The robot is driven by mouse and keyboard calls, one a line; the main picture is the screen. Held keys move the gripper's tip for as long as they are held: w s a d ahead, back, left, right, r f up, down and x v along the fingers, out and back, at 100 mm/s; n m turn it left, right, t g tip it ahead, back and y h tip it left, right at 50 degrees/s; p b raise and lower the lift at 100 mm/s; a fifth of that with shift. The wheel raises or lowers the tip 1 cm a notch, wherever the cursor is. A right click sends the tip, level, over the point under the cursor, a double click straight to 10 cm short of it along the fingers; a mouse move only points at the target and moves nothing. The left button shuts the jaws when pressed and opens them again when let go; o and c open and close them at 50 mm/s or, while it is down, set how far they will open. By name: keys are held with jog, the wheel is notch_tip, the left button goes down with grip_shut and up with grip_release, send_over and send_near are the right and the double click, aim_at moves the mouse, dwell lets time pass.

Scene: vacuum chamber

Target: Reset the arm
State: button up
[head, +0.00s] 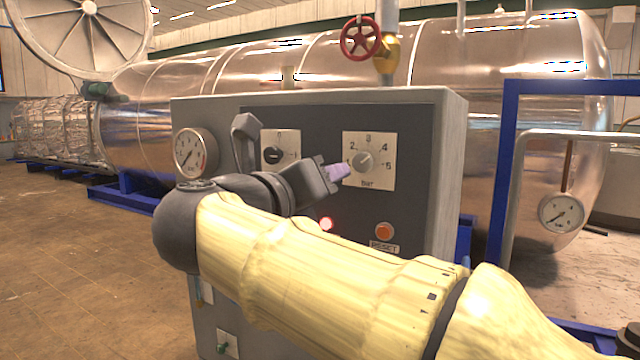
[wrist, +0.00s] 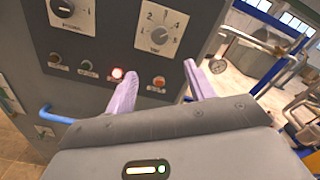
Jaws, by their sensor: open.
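My gripper (head: 338,172) is at the end of my yellow-sleeved arm, in front of the control panel (head: 418,180) of a grey cabinet. In the wrist view its two pale purple fingers (wrist: 158,90) are apart, with nothing between them. In the head view the fingers overlap the panel just left of the bar dial (head: 366,161); whether they touch it I cannot tell. The dial also shows in the wrist view (wrist: 158,33), clear of the fingers. An orange button (head: 384,231) sits above a RESET label. A red lamp (head: 327,223) glows beside it.
A red valve wheel (head: 360,38) stands above. A large metal chamber (head: 250,70) lies behind. A blue frame (head: 506,150) stands at right. Floor at left (head: 70,240) is clear.

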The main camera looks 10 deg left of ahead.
jog(key=shift+w, duration=0.1)
jog(key=w+d+f+n+t+y, duration=0.2)
jog(key=w+f+n+y, duration=0.65)
jog(key=n, duration=0.75)
jog(key=w+d+f+n+g, duration=0.15)
jog(key=f+n, duration=0.25)
jog(key=f, duration=0.4)
jog(key=d+f+n+g, duration=0.3)
jog(key=f+n, duration=0.2)
jog(key=f, duration=0.2)
jog(key=s+d+f+n+g+h, duration=0.1)
jog(key=s+d+f+n+g, duration=0.3)
jog(key=s+d+f+g, duration=0.5)
jog(key=s+d+f+n+g+h, duration=0.1)
jog(key=s+d+f+n+g, duration=0.2)
jog(key=s+d+f+n, duration=0.7)
notch_tip(320, 180, up, 18)
jog(key=s+a+m+p, duration=0.1)
jog(key=m+p, duration=0.4)
jog(key=p, duration=1.9)
jog(key=shift+s+a, duration=0.4)
jog(key=shift+s, duration=0.1)
